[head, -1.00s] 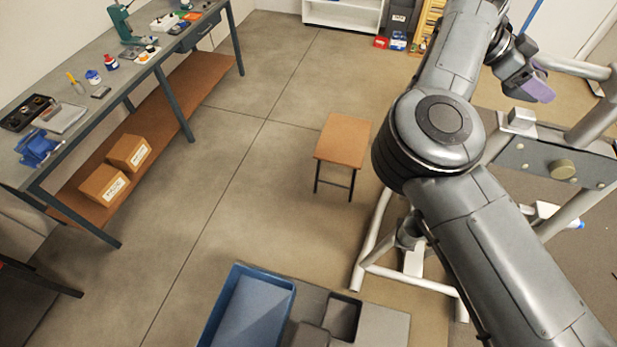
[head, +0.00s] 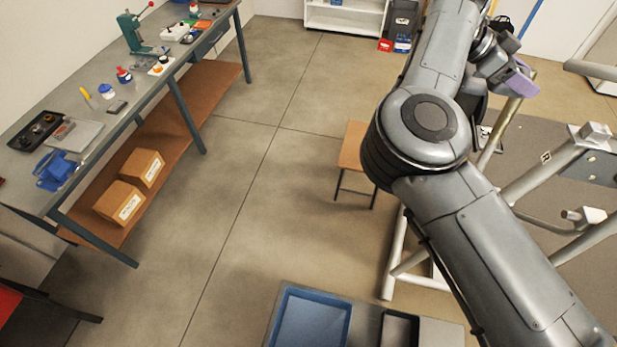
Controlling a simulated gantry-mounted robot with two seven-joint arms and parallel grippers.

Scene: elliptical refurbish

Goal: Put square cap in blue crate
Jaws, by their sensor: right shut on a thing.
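My right gripper (head: 515,78) is at the upper right, at the far end of my right arm, which crosses the right half of the head view. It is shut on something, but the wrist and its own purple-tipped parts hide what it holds. The blue crate (head: 279,312) stands at the bottom centre, cut off by the frame edge, far below and left of the gripper. I cannot pick out the square cap with certainty. A small square light-metal block (head: 595,132) sits on the machine frame at the right. My left gripper is not in view.
The elliptical frame (head: 545,180) occupies the right side. A workbench (head: 95,125) runs along the left. The floor between is clear.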

